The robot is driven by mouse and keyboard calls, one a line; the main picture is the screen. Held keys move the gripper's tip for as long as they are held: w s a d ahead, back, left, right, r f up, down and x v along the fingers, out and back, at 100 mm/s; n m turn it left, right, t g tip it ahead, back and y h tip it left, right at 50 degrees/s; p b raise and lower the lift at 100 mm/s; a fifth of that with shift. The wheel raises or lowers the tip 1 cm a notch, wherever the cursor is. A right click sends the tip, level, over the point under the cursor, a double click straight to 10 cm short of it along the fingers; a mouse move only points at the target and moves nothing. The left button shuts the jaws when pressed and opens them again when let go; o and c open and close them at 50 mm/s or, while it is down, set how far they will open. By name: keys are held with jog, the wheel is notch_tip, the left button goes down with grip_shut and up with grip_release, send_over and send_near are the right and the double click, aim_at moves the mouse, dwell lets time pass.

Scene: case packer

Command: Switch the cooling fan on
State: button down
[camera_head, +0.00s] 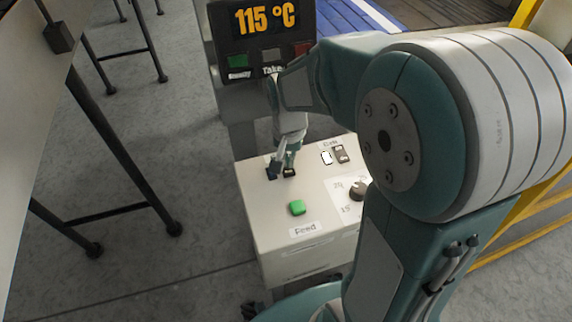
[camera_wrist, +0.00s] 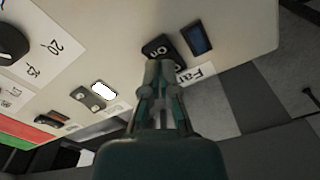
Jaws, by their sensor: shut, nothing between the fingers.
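The fan switch (camera_wrist: 157,48) is a small black rocker marked "On" on the pale control box; it also shows in the head view (camera_head: 290,173), partly hidden by my gripper. A dark blue rectangular lamp (camera_wrist: 197,38) sits beside it, and shows in the head view (camera_head: 271,174) too. A "Fan" label (camera_wrist: 197,75) is next to them, partly covered by my gripper. My gripper (camera_wrist: 160,66) is shut and empty, pointing down at the switch. Its fingertips overlap the switch's near edge in the wrist view; I cannot tell whether they touch it.
On the same box top (camera_head: 260,203) are a green Feed button (camera_head: 297,208), a dark knob (camera_head: 358,190), and another switch (camera_head: 341,154) beside a lit white lamp (camera_head: 326,158). A display (camera_head: 264,22) reading 115 °C stands behind. Yellow rails (camera_head: 515,240) are at right.

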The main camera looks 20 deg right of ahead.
aim_at(288, 171)
jog(key=shift+f, duration=1.2)
dwell(0.7)
jog(key=shift+r, duration=3.5)
jog(key=shift+s+r, duration=0.1)
jog(key=s+r+n+t, duration=0.5)
jog(key=s+r, duration=0.3)
jog(key=s, duration=0.6)
jog(key=shift+n+t, duration=0.3)
jog(key=shift+n, duration=0.2)
